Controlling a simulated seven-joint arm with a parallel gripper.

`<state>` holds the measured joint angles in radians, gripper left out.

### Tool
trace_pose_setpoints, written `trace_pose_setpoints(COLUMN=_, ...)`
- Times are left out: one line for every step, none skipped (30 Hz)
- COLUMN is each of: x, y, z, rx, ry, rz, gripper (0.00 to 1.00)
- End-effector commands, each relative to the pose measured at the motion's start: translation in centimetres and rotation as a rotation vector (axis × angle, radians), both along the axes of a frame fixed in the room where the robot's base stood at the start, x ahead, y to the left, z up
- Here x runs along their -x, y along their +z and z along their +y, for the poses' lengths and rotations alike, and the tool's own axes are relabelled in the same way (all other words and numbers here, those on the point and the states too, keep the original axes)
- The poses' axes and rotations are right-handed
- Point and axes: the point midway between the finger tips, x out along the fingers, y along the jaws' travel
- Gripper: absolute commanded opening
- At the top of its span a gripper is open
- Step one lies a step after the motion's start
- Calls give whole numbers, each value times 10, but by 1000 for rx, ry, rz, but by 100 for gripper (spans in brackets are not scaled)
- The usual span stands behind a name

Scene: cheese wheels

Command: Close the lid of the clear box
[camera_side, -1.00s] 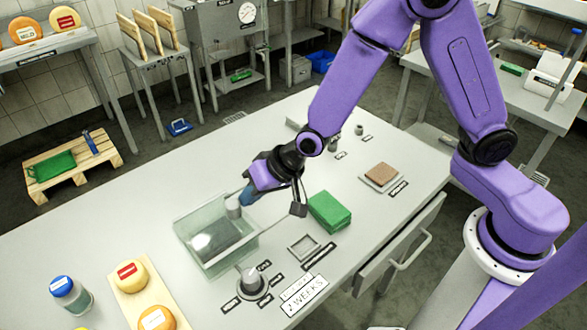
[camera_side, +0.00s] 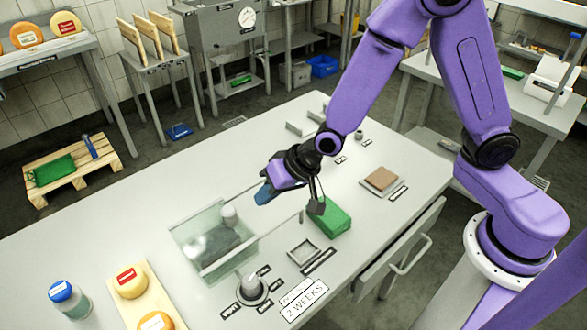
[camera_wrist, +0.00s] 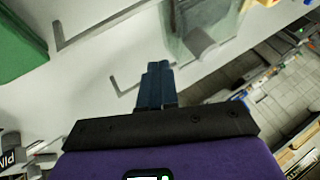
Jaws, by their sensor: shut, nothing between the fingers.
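The clear box (camera_side: 205,270) stands on the pale table, left of centre in the side view. A dark patch shows through its walls. A pale round knob (camera_side: 229,214) shows at its far right end, and appears in the wrist view as a grey cylinder (camera_wrist: 199,42). The lid's clear pane is hard to tell from the walls, so I cannot tell whether it lies flush. My gripper (camera_side: 264,196) is to the right of the knob and apart from it. Its blue fingers (camera_wrist: 157,68) are together and empty.
A green block (camera_side: 328,217) lies right of my gripper. A small square tray (camera_side: 303,253) and a grey round-based object (camera_side: 250,289) stand in front. A board with cheeses (camera_side: 131,281) and a blue-capped bottle (camera_side: 66,298) are at left. The table behind the box is clear.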

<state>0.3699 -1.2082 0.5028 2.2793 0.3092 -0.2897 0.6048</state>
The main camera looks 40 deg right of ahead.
Motion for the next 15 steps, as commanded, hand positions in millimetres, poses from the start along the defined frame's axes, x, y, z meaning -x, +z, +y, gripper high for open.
trace_pose_setpoints(x=3, y=9, z=1, rx=-6, ry=4, rz=-6, gripper=0)
trace_pose_setpoints(x=5, y=12, z=-1, rx=-5, ry=3, rz=-6, gripper=0)
trace_pose_setpoints(x=7, y=16, z=-3, rx=-5, ry=2, rz=-4, gripper=0)
trace_pose_setpoints(x=9, y=19, z=-5, rx=-6, ry=2, rz=-4, gripper=0)
trace_pose_setpoints(x=11, y=22, z=-6, rx=-6, ry=1, rz=-5, gripper=0)
trace_pose_setpoints(x=13, y=26, z=-8, rx=-6, ry=2, rz=-5, gripper=0)
trace_pose_setpoints(x=15, y=29, z=-10, rx=-5, ry=2, rz=-5, gripper=0)
trace_pose_setpoints(x=16, y=32, z=-11, rx=-5, ry=1, rz=-5, gripper=0)
trace_pose_setpoints(x=18, y=35, z=-13, rx=-5, ry=0, rz=-4, gripper=0)
trace_pose_setpoints(x=20, y=38, z=-15, rx=-6, ry=0, rz=-4, gripper=0)
trace_pose_setpoints(x=22, y=40, z=-16, rx=-5, ry=1, rz=-4, gripper=0)
trace_pose_setpoints(x=23, y=44, z=-18, rx=-5, ry=0, rz=-4, gripper=0)
trace_pose_setpoints(x=24, y=47, z=-19, rx=-5, ry=0, rz=-4, gripper=0)
trace_pose_setpoints(x=26, y=49, z=-20, rx=-4, ry=-1, rz=-4, gripper=0)
trace_pose_setpoints(x=28, y=53, z=-22, rx=-5, ry=-1, rz=-5, gripper=0)
